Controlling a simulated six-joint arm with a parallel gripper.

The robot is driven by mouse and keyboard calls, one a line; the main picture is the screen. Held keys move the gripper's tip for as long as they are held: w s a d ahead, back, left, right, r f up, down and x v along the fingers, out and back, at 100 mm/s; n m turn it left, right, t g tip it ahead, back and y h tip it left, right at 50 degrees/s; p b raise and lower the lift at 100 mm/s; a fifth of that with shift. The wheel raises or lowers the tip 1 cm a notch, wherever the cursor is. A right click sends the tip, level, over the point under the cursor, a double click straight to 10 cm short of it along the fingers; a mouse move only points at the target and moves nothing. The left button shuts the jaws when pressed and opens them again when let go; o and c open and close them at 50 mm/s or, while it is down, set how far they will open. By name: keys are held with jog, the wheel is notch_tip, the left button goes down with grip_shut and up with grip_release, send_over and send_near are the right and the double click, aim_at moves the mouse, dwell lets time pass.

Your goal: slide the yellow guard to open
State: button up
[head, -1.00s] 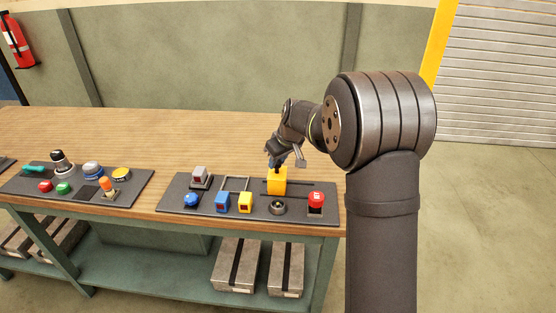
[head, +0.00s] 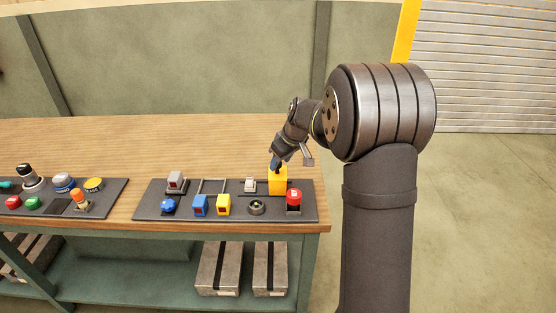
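The yellow guard (head: 278,182) stands upright near the right end of the right-hand dark panel (head: 150,210), behind the red button. A small pale switch (head: 250,184) is uncovered just left of the guard. My gripper (head: 276,166) reaches down from behind, with its fingertips at the guard's top left. The fingertips are small and partly hidden against the guard, so whether they grip it or only press on it does not show.
A red button (head: 293,198) and a round dark dial (head: 256,207) stand in front of the guard. Yellow (head: 223,205) and blue (head: 200,205) blocks, a blue knob (head: 168,206) and a grey switch (head: 176,182) are farther left. The wooden bench top (head: 150,140) behind the panel is clear.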

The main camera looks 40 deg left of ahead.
jog(key=shift+s+a, duration=0.15)
jog(key=shift+r, duration=0.15)
jog(key=v, duration=1.7)
jog(key=x, duration=1.7)
jog(key=shift+s+a+f, duration=0.1)
jog(key=shift+f, duration=0.1)
